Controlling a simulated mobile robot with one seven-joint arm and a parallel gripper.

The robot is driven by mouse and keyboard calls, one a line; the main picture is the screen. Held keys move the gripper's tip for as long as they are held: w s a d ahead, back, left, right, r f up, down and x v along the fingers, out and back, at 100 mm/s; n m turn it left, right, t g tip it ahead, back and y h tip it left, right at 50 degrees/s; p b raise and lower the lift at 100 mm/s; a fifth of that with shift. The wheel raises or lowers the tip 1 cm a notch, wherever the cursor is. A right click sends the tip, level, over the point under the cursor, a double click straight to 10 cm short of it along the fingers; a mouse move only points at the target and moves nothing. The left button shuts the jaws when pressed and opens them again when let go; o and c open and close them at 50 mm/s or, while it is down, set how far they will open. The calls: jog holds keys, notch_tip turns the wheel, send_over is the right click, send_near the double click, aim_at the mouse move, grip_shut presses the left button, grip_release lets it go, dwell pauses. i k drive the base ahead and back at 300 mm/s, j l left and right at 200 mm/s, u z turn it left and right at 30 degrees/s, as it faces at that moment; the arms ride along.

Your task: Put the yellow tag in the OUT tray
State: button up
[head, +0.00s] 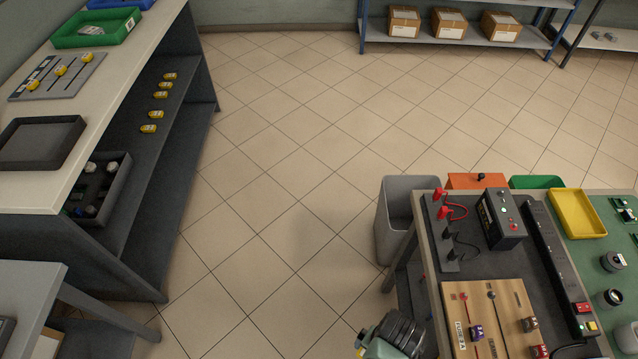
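Several small yellow pieces with pale markings lie in a row on the shelf (172,125) under the left counter; one yellow piece (149,128) is at the row's near end. More yellow pieces (60,71) sit on a grey panel with dark slots on the counter. I cannot tell which one is the yellow tag. A green tray (118,34) with white items, a blue tray (143,4) behind it and an empty dark tray (70,148) stand on the counter. No OUT label is readable.
A workbench at the lower right holds a battery-like box (501,219), a wooden board (490,310) and a yellow tray (577,213). A grey bin (397,215) stands beside it. A grey table (30,285) is lower left. The tiled floor between is clear.

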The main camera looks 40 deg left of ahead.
aim_at(106, 25)
jog(key=i+u, duration=0.15)
jog(key=u, duration=1.2)
jog(key=i+l, duration=0.2)
jog(key=i, duration=0.2)
jog(key=i+l+u, duration=0.1)
jog(key=i, duration=0.3)
jog(key=i+l, duration=0.35)
jog(key=i, duration=2.65)
jog(key=i+u, duration=0.15)
jog(key=i, duration=0.4)
jog(key=i+l+u, duration=0.2)
jog(key=i, duration=0.35)
jog(key=u, duration=1.4)
